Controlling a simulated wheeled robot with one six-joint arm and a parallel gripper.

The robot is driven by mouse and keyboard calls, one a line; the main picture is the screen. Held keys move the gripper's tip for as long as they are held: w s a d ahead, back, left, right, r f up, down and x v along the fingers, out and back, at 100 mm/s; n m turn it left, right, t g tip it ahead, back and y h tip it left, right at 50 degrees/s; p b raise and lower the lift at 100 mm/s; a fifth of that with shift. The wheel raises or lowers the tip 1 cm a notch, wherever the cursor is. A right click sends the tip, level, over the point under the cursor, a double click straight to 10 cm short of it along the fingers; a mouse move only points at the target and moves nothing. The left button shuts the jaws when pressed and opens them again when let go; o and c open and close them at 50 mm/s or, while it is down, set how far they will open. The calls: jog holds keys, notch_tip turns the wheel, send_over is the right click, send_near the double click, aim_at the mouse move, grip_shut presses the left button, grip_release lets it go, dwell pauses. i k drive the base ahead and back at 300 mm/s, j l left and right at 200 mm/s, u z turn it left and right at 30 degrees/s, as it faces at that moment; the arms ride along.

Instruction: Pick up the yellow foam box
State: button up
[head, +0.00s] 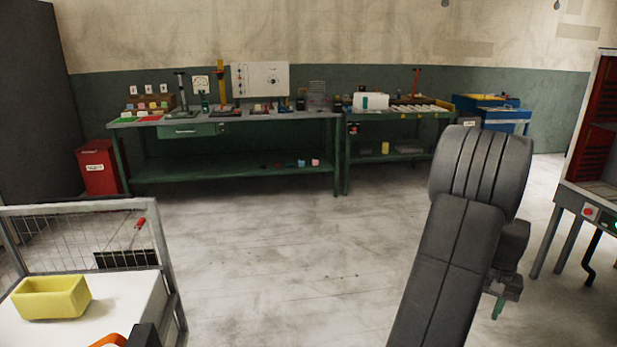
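A yellow foam box (52,297), open at the top like a small trough, sits on the white top of a wire-sided cart (158,255) at the lower left. Nothing touches it from above. A smaller yellow block (385,148) stands on the lower shelf of the far green bench. My dark grey arm rises at the right, far from the yellow foam box. What seems to be my gripper (503,292) shows small and dark beside the arm, partly hidden by it.
A long green workbench (230,172) with tools stands along the back wall, with a red bin (99,170) at its left. Blue cabinets (505,120) stand at the back right. A red-and-grey machine (592,195) stands at the right edge. The middle floor (290,255) is clear.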

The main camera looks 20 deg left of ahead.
aim_at(63, 296)
jog(key=i+u, duration=0.25)
jog(key=u, duration=0.2)
jog(key=i+u, duration=0.2)
jog(key=u, duration=0.25)
jog(key=i+u, duration=0.25)
jog(key=u, duration=0.25)
jog(key=i+l+u, duration=0.2)
jog(key=u, duration=0.25)
jog(key=i+u, duration=0.2)
jog(key=u, duration=0.25)
jog(key=i+l+u, duration=0.1)
jog(key=u, duration=0.35)
jog(key=i+l+u, duration=0.15)
jog(key=u, duration=0.3)
jog(key=i+l+u, duration=0.2)
jog(key=u, duration=0.25)
jog(key=i+l+u, duration=0.3)
jog(key=l+u, duration=0.35)
jog(key=i, duration=0.05)
